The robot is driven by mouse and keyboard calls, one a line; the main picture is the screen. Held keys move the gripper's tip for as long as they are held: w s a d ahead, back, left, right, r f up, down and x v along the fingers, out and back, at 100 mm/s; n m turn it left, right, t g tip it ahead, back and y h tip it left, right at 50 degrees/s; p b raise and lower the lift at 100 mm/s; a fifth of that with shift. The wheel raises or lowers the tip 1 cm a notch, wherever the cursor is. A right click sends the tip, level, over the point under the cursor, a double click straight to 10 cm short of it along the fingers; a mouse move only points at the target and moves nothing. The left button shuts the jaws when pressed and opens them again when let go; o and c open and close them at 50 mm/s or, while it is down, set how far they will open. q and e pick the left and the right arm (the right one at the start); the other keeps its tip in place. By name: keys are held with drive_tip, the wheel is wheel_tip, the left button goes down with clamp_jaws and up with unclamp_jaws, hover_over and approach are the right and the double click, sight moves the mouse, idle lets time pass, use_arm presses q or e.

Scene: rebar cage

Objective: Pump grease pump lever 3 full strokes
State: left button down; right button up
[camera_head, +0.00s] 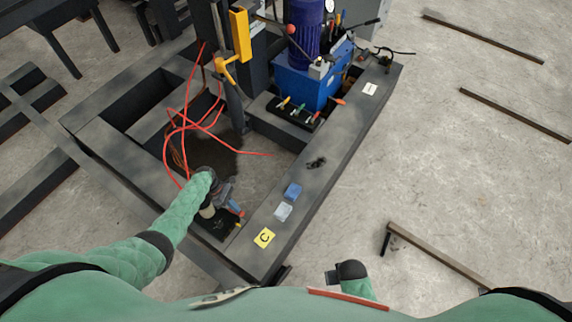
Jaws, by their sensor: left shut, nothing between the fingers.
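My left gripper (226,193) is shut and empty. It reaches down over a small dark unit (222,224) in the near corner of the dark steel frame. That unit has a cream cylinder and small red, blue and orange parts, and looks like the grease pump. My gripper and wrist hide part of it, so I cannot clearly make out its lever or whether I touch it. My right gripper (332,278) is low in the picture, right of the frame, over bare floor. It is too small to tell if it is open.
A blue hydraulic unit (300,85) with coloured levers stands at the back of the frame (318,165). Red hoses (185,120) loop down left of it. A yellow upright part (240,35) stands beside it. Steel bars (440,255) lie on the floor at right.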

use_arm(q)
drive_tip(key=shift+d+r+v, duration=0.15)
drive_tip(key=shift+v, duration=1.2)
drive_tip(key=shift+d+r+v, duration=0.15)
drive_tip(key=shift+r+v, duration=0.05)
drive_tip(key=shift+v, duration=1.15)
drive_tip(key=shift+s, duration=0.2)
